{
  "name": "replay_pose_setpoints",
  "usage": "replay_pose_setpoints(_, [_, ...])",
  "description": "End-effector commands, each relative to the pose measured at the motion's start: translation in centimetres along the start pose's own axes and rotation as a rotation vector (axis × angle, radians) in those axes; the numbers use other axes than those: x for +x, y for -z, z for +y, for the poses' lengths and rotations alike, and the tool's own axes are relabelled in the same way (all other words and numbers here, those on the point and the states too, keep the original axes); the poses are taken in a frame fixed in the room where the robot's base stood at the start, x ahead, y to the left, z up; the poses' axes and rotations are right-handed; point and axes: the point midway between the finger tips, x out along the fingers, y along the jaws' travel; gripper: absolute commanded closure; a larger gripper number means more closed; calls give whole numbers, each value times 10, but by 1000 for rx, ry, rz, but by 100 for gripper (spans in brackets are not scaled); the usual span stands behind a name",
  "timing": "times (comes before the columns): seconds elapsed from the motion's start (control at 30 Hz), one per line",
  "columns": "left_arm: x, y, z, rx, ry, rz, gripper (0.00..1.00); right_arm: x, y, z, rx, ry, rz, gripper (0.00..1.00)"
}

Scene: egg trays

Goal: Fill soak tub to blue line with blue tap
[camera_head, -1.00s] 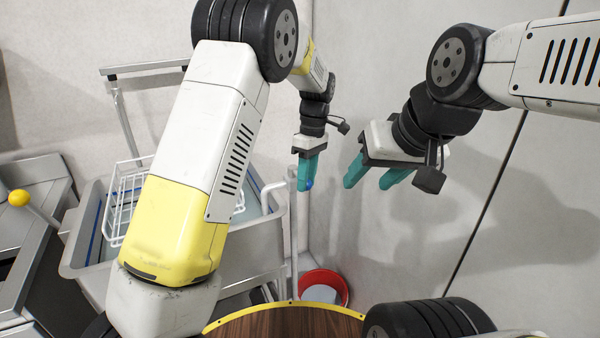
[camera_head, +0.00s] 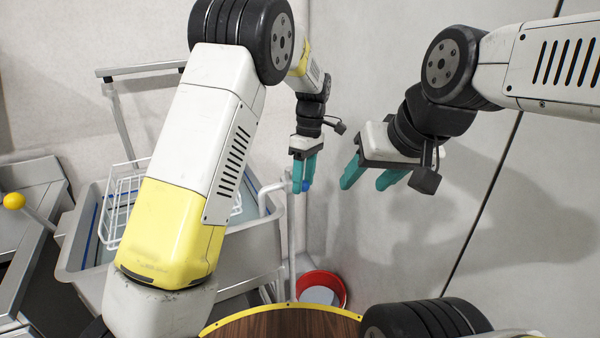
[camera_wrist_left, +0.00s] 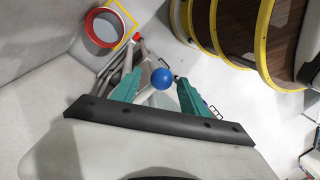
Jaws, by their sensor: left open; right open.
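The grey soak tub (camera_head: 250,250) stands left of centre in the head view, partly hidden by my left arm. A blue line (camera_head: 96,232) shows on its inner left side, and pale water seems to lie inside; its level against the line is unclear. A white tap pipe (camera_head: 268,190) stands at the tub's right side. The blue tap knob (camera_head: 306,186) is at my left gripper's tips (camera_head: 303,182). In the left wrist view the blue knob (camera_wrist_left: 162,78) lies between the open fingers, with no clear contact. My right gripper (camera_head: 366,184) is open and empty, right of the tap.
A white wire basket (camera_head: 122,205) hangs at the tub's left side. A red bucket (camera_head: 343,283) stands on the floor beyond the yellow-edged wooden round top (camera_head: 285,322). A yellow-knobbed lever (camera_head: 14,201) is at far left. Walls close in behind and right.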

Motion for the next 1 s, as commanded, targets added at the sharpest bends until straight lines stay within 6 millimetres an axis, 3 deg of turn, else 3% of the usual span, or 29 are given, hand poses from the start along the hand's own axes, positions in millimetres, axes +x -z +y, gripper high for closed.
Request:
replay_pose_setpoints(0.17, [-16, 0, 1, 1, -3, 0, 48, 0, 0, 0, 0, 0, 0, 48])
replay_pose_setpoints(0.53, [-72, 1, 1, -1, -3, 1, 48, 0, 0, 0, 0, 0, 0, 48])
replay_pose_setpoints(1.0, [-78, 1, 0, -1, -1, 0, 48, 0, 0, 0, 0, 0, 0, 48])
